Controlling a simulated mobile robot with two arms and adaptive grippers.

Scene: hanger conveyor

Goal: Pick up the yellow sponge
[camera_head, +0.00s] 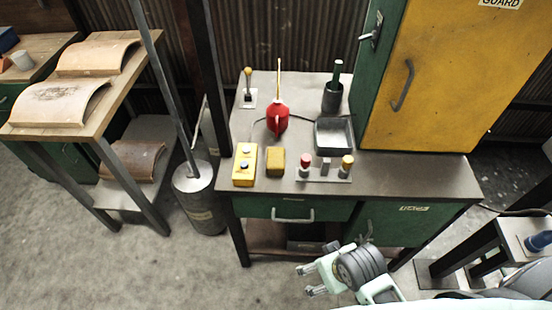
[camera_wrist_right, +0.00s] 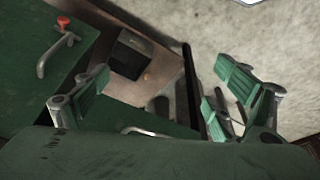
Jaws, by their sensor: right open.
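The yellow sponge (camera_head: 275,161) is a small yellow block on the grey worktop, near its front edge. It sits just right of a yellow button box (camera_head: 244,166), with a narrow gap between them. My right gripper (camera_head: 308,280) is in front of the bench and below the worktop level, apart from the sponge. Its fingers are spread and empty. The right wrist view shows the open fingers (camera_wrist_right: 160,92) facing the bench's lower front; the sponge is not seen there. My left gripper is not in view.
The worktop (camera_head: 400,170) also holds a red oil can (camera_head: 277,119), a grey tray (camera_head: 334,135), a control panel (camera_head: 323,174) with knobs, and a dark cup (camera_head: 332,97). A yellow-doored cabinet (camera_head: 430,70) stands back right. A metal canister (camera_head: 198,195) stands left of the bench.

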